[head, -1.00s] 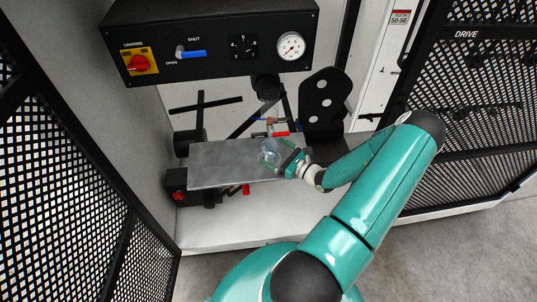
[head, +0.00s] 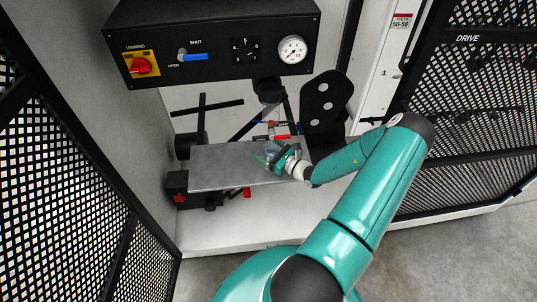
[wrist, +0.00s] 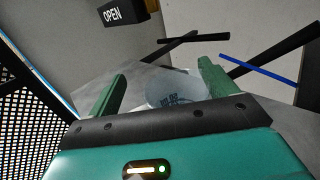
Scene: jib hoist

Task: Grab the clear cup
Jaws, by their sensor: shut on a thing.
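The clear cup (wrist: 178,88) is see-through, with dark printed marks on its side. In the wrist view it sits between the two green fingers of my gripper (wrist: 160,85), close against the right finger. My gripper is shut on the cup. In the head view, my gripper (head: 268,156) and the cup (head: 272,149) are over the right part of the grey metal shelf (head: 222,165). The cup looks small and tilted there and is partly hidden by the fingers. I cannot tell whether it touches the shelf.
A black control box (head: 215,45) with a red knob, blue lever and gauge hangs above the shelf. Behind the shelf are small red and blue valve handles (head: 281,137) and a black bracket (head: 323,103). Mesh panels stand left (head: 60,170) and right (head: 465,130).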

